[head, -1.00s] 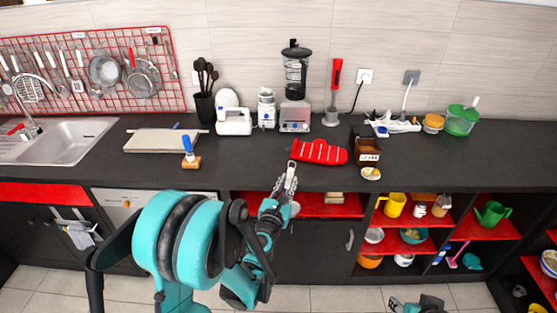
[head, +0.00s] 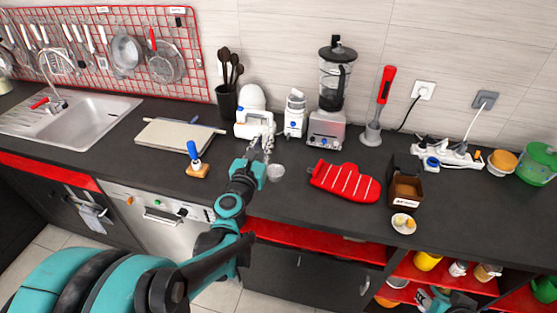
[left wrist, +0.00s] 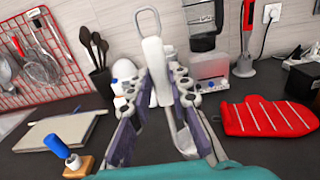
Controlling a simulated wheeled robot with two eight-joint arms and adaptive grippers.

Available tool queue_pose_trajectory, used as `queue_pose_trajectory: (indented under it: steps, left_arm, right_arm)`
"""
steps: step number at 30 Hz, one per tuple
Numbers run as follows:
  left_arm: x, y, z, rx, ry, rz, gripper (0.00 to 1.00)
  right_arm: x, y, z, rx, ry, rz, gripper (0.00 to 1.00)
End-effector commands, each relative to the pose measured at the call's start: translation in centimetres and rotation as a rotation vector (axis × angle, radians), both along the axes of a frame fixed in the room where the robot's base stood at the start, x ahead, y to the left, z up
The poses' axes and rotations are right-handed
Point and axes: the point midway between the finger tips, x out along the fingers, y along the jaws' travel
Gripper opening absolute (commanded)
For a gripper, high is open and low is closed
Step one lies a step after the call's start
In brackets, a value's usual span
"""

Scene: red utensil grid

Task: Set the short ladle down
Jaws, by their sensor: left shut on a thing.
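The short ladle has a pale handle with a wire hook at its top, seen upright in the left wrist view (left wrist: 153,62). My left gripper (head: 262,143) is shut on this handle above the dark counter (head: 265,205). In the head view the ladle's small grey bowl (head: 277,172) shows just right of the gripper, low over or at the counter; I cannot tell whether it touches. Part of my right gripper (head: 443,300) shows at the bottom right edge; its jaws are not clear.
A red oven mitt (head: 345,182) lies right of the ladle. A blue-handled tool on a wooden block (head: 197,170) stands left. A white kettle-like appliance (head: 252,122), a white device (head: 295,115) and a blender (head: 330,100) stand behind. Counter between block and mitt is mostly clear.

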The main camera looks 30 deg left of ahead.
Motion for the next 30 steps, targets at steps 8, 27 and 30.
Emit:
queue_pose_trajectory:
  steps: [8, 27, 30]
  left_arm:
    - [4.5, 2.7, -3.5, -0.002, 0.0, 0.003, 0.0]
    - [10.0, 5.7, -9.7, -0.001, 0.0, 0.002, 0.0]
    - [10.0, 5.7, -11.0, -0.001, 0.0, 0.002, 0.0]
  right_arm:
    - [0.0, 0.0, -2.7, 0.0, 0.0, 0.0, 0.4]
    - [0.0, 0.0, -6.1, 0.0, 0.0, 0.0, 0.4]
    - [0.0, 0.0, -6.7, 0.0, 0.0, 0.0, 0.4]
